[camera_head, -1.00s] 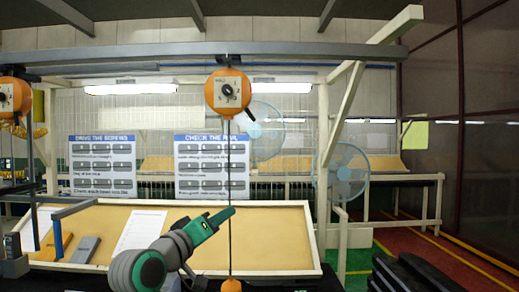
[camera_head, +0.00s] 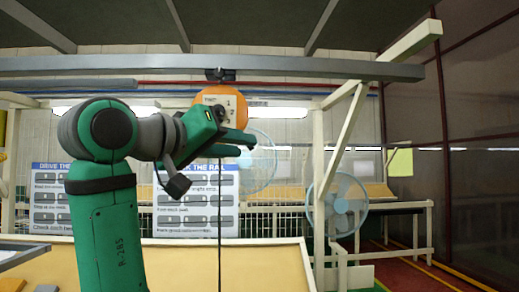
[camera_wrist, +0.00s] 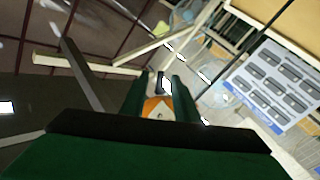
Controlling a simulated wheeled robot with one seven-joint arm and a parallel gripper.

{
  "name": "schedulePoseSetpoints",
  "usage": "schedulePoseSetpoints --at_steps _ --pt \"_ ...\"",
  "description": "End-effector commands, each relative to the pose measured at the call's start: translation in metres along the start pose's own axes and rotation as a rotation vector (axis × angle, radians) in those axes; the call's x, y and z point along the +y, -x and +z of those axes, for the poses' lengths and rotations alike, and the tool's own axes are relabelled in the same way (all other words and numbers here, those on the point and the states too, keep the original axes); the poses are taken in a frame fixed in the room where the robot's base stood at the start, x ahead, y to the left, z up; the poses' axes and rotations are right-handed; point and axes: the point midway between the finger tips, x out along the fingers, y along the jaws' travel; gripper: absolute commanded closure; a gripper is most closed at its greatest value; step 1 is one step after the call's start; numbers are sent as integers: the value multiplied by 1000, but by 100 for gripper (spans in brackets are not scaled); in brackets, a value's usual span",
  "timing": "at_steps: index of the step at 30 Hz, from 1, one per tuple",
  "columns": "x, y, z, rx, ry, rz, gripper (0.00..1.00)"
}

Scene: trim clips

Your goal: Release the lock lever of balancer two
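The orange balancer (camera_head: 228,101) hangs from the overhead rail, with a pale label plate and a dark knob on its front. The plate's lettering is small and seems to read TWO. My gripper (camera_head: 246,144) is at the balancer's lower right, its green fingers apart and pointing right. In the wrist view my gripper (camera_wrist: 160,82) is open, and the orange balancer (camera_wrist: 153,106) shows between and beyond the fingers. A small dark piece just above it there may be the lock lever. In the head view the lever is hidden behind my gripper. I cannot tell whether anything touches.
The grey rail (camera_head: 290,68) runs across the top. A dark cable (camera_head: 220,215) hangs below the balancer, close to my arm. Instruction boards (camera_head: 197,222) stand behind, over a tan sloped bench (camera_head: 260,262). A blue fan (camera_head: 343,202) stands at right.

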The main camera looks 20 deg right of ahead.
Motion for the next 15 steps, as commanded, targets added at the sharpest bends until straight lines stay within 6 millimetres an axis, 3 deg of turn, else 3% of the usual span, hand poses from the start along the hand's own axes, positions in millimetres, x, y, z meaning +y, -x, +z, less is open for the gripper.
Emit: schedulePoseSetpoints --at_steps 9,15 --pt "0 -57 1 -2 1 0 72" --pt "0 -78 0 0 1 0 72"
